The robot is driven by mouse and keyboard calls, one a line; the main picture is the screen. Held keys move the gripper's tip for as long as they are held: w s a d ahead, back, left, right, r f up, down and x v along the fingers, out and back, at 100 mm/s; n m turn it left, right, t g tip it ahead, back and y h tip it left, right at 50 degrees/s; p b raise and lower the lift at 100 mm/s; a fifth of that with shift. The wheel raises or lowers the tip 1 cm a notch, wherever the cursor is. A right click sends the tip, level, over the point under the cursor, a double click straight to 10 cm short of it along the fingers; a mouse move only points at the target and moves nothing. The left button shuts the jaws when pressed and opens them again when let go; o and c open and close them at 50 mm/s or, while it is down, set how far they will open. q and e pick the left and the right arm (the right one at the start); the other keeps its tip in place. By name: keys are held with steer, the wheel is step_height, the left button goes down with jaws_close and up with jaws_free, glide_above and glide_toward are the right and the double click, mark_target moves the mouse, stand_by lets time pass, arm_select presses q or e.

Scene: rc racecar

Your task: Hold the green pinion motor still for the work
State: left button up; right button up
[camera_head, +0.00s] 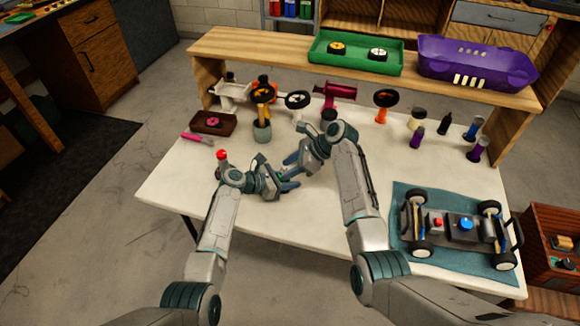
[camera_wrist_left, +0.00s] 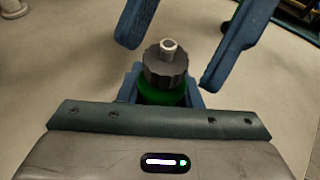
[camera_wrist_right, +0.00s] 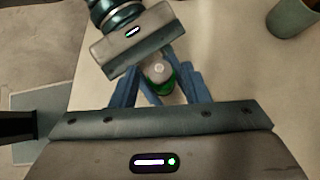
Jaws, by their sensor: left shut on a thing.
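The green pinion motor (camera_wrist_left: 162,95) shows in the left wrist view as a green body with a dark toothed gear and a metal shaft on top. My left gripper (camera_wrist_left: 165,88) is shut on its green body, which also shows in the right wrist view (camera_wrist_right: 160,75). My right gripper (camera_wrist_right: 160,88) is open, its fingers spread on either side of the motor and the left fingertips. I cannot tell whether they touch. In the head view, my left gripper (camera_head: 288,187) and right gripper (camera_head: 290,161) meet over the white table, largely hiding the motor.
An RC car chassis (camera_head: 462,224) lies on a blue mat (camera_head: 408,196) at the right. Several stands and small bottles line the table's back. A grey-green cup (camera_head: 262,133) and a dark brown tray (camera_head: 205,127) stand behind the grippers. A red-topped item (camera_head: 221,155) is at the left.

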jaws_close()
arm_select(q)
steer(key=shift+f, duration=0.1)
arm_select(e)
steer(key=shift+r, duration=0.6)
steer(key=shift+o, duration=1)
jaws_free()
steer(key=w+v, duration=0.1)
steer(key=v, duration=1.1)
steer(key=shift+s, duration=0.5)
arm_select(q)
steer(key=o, duration=1.2)
